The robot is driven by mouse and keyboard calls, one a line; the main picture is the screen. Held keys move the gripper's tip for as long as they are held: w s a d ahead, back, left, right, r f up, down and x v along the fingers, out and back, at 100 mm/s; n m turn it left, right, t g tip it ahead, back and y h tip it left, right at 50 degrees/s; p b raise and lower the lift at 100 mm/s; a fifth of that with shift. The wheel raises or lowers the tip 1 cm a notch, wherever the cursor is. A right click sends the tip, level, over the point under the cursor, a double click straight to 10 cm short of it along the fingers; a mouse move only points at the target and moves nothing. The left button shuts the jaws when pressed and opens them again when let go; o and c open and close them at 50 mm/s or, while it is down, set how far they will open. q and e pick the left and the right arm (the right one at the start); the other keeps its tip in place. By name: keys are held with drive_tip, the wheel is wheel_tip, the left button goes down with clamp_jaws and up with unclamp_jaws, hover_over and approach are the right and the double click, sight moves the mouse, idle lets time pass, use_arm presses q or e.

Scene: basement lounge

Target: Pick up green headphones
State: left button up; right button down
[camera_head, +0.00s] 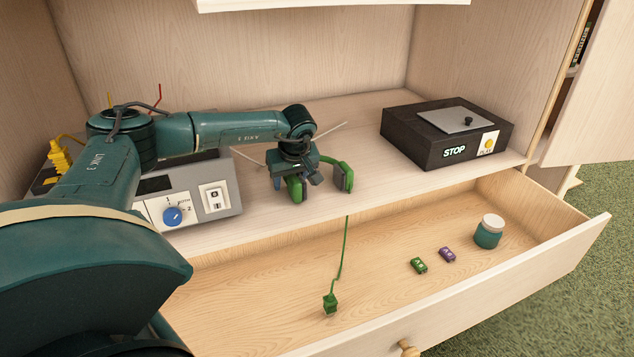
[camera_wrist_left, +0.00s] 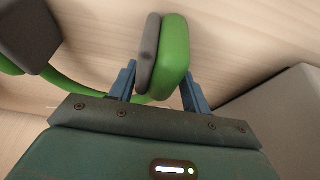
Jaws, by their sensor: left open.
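The green headphones (camera_head: 341,174) rest on the wooden shelf above the open drawer, with green shells and dark grey pads. A green cable hangs from the shelf edge into the drawer and ends in a green plug (camera_head: 330,303). My left gripper (camera_head: 293,186) is open over the headphones' nearer-left ear cup. In the left wrist view, the blue fingers of my left gripper (camera_wrist_left: 160,88) stand on either side of one green ear cup (camera_wrist_left: 176,55). Whether they touch it is unclear. The other cup's grey pad (camera_wrist_left: 28,35) shows at upper left. My right gripper is not in view.
A grey box with a blue knob (camera_head: 172,216) stands left of the headphones. A black box (camera_head: 447,134) marked STOP stands on the right of the shelf. The open drawer (camera_head: 270,283) holds a teal jar (camera_head: 488,233) and small green (camera_head: 418,265) and purple (camera_head: 447,254) items.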

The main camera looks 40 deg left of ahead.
use_arm(q)
clamp_jaws()
idle(0.5)
